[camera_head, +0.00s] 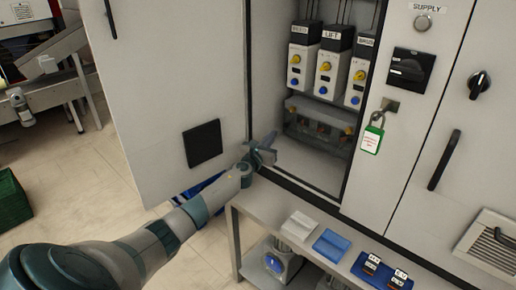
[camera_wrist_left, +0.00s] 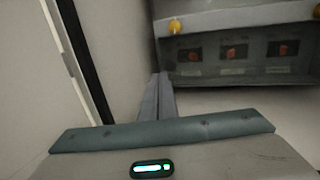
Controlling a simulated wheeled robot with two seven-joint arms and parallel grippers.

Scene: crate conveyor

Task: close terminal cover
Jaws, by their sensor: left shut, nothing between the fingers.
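The terminal block (camera_head: 318,128) sits low inside the open cabinet, below the row of breakers. It is dark, with several orange-brown contacts; the left wrist view shows three of them in dark recesses (camera_wrist_left: 236,53). A grey cover-like ledge (camera_head: 322,108) runs along its top; in the left wrist view a grey panel with yellow knobs (camera_wrist_left: 245,20) lies above the contacts. I cannot tell exactly how the cover is angled. My left gripper (camera_head: 268,150) is shut and empty at the cabinet opening, left of the block and apart from it. Its closed fingers (camera_wrist_left: 160,95) point inward. My right gripper is not in view.
The open cabinet door (camera_head: 170,90) stands left of my left gripper. A padlock with a green tag (camera_head: 374,137) hangs on the right frame. A bench (camera_head: 262,212) below carries a white block, a blue block and a blue tray with labelled items.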

